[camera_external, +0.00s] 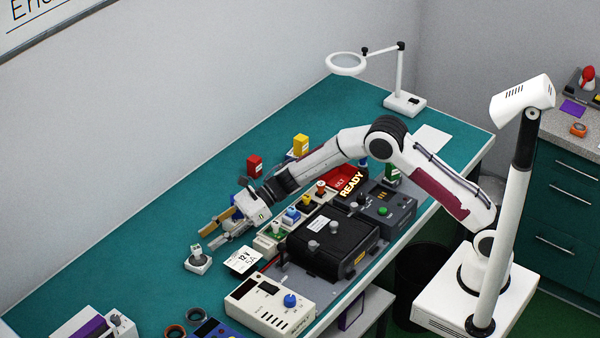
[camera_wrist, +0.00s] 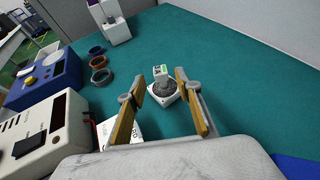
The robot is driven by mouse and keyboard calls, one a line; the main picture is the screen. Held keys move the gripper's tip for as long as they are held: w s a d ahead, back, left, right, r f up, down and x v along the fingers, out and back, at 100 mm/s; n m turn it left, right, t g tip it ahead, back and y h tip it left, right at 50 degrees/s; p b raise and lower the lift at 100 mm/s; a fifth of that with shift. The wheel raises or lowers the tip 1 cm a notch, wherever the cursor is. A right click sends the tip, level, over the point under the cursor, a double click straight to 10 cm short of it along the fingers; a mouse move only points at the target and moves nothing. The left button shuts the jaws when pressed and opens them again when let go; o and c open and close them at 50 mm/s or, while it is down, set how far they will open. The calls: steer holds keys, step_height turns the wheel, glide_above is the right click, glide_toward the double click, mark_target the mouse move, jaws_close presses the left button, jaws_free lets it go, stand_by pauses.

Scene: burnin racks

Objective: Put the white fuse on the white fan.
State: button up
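A small white block with a green mark (camera_wrist: 160,71), which looks like the white fuse, stands upright on the dark round middle of a square white unit, which looks like the white fan (camera_wrist: 154,101). In the external view the same small block (camera_external: 197,251) stands on the white unit (camera_external: 198,264) at the left of the bench. My gripper (camera_external: 208,240) is open and empty just above and to the right of them. In the wrist view the block shows between the spread, tan-padded fingers of my gripper (camera_wrist: 159,77), with clear gaps. Neither finger appears to touch it.
A white card (camera_external: 243,260) lies right of the fan. A beige instrument (camera_external: 270,306) and a black box (camera_external: 333,244) stand nearer the front. Red (camera_external: 254,166) and yellow (camera_external: 300,145) blocks stand behind. The teal bench (camera_external: 110,255) is clear to the left.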

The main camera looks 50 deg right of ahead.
steer(key=v, duration=0.8)
steer(key=shift+d, duration=0.2)
steer(key=shift+r, duration=0.15)
stand_by(0.4)
steer(key=w+d+r+m+t+h, duration=0.1)
steer(key=d+r+m+t+h, duration=0.6)
steer(key=d+r+m, duration=1.05)
steer(key=s+d+r+m+h, duration=0.3)
steer(key=s+d+m+h, duration=0.15)
steer(key=d+m, duration=0.3)
steer(key=s+d+m+g+h, duration=0.1)
steer(key=s+d+m, duration=0.3)
steer(key=s+m, duration=0.3)
steer(key=s+d+m+g+h, duration=0.15)
steer(key=s+d+m, duration=0.3)
steer(key=s, duration=0.45)
steer(key=s+a+f+m+g, duration=0.1)
steer(key=s+f+m, duration=0.1)
steer(key=s+m, duration=0.2)
steer(key=s+a+f+m+g+y, duration=0.1)
steer(key=s+f+m, duration=0.2)
steer(key=s, duration=0.8)
steer(key=s+f+m+g, duration=0.2)
steer(key=s+f+m, duration=0.1)
steer(key=s+m, duration=0.3)
steer(key=shift+s+a+f+y, duration=0.2)
steer(key=shift+s+a+y, duration=0.15)
steer(key=shift+s, duration=0.4)
